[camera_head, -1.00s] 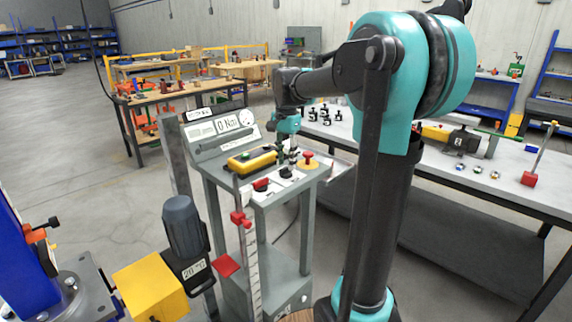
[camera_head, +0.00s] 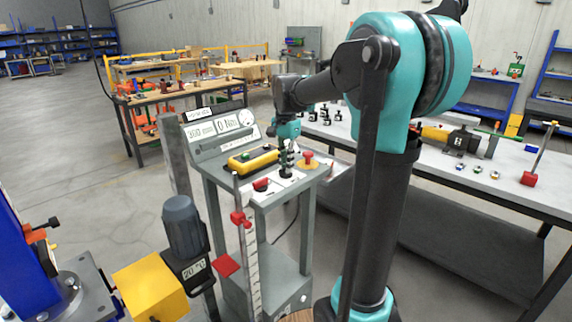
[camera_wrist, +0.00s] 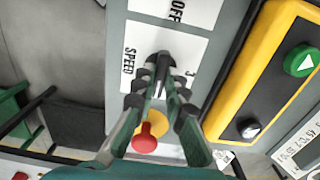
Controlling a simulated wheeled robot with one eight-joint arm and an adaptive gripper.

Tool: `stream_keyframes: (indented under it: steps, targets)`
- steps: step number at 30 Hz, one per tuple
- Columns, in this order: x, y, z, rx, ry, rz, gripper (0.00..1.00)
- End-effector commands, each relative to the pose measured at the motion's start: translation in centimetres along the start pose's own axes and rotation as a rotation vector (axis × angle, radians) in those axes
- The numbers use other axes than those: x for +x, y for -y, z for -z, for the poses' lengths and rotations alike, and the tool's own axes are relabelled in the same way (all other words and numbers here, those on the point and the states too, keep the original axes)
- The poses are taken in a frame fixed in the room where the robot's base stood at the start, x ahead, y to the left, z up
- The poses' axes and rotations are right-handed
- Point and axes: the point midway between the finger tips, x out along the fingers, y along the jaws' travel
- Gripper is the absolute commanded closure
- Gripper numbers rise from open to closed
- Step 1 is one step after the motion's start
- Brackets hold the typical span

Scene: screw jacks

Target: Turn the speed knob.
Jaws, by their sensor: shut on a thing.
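The dark speed knob (camera_wrist: 160,60) sits on a white plate (camera_wrist: 183,48) marked SPEED, with a 3 at one side. My gripper (camera_wrist: 155,76) is shut on the knob from above, as the wrist view shows. In the head view my gripper (camera_head: 286,165) points down at the front panel of the grey control stand (camera_head: 212,168). The fingers hide most of the knob there. The stand's display (camera_head: 215,127) shows figures that look like 360 and 0 Nm.
A red mushroom button (camera_head: 308,155) on a yellow base stands close right of my gripper. A red-topped switch (camera_head: 261,184) is to the left. A yellow box (camera_head: 252,161) with a green button lies behind. A long workbench (camera_head: 470,178) stands at the right.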

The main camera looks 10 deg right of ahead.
Motion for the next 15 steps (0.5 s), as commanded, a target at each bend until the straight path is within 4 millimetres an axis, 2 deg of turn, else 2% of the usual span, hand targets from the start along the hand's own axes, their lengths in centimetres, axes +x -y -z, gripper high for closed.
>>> stream_keyframes:
  steps: [8, 15]
  targets:
    - [-0.02, 0.01, 0.0, -0.066, 0.0, 0.0, 1.0]
    - [-0.02, 0.01, 0.0, -0.231, 0.0, 0.0, 1.0]
